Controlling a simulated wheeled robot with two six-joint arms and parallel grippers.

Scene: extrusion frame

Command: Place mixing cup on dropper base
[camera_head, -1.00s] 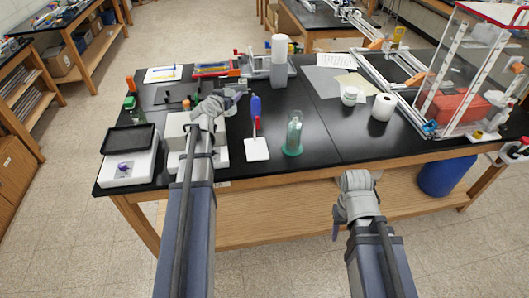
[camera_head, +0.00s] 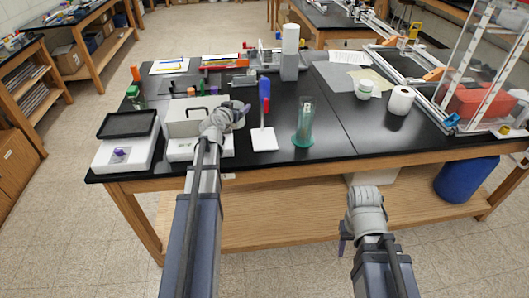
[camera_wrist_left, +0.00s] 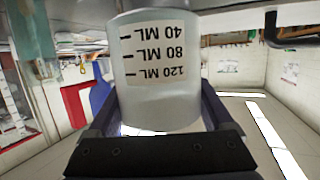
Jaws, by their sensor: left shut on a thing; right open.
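The mixing cup (camera_wrist_left: 160,75) is a translucent white cup with a label marked 40, 80 and 120 ML. It fills the middle of the left wrist view, where its lettering appears upside down. My left gripper (camera_head: 240,110) is shut on it, above the table's left half. In the head view I cannot make out the cup. The dropper base is probably the white square plate (camera_head: 264,142) carrying a red and blue upright (camera_head: 264,92), just right of my left gripper. My right gripper (camera_head: 346,238) is open and low, in front of the table; its fingers are barely visible.
A white device with a purple item (camera_head: 120,153) and a dark panel (camera_head: 127,124) stands at left. A clear cylinder with a green foot (camera_head: 304,125) stands right of the plate. The black tabletop (camera_head: 345,125) has free room beyond.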

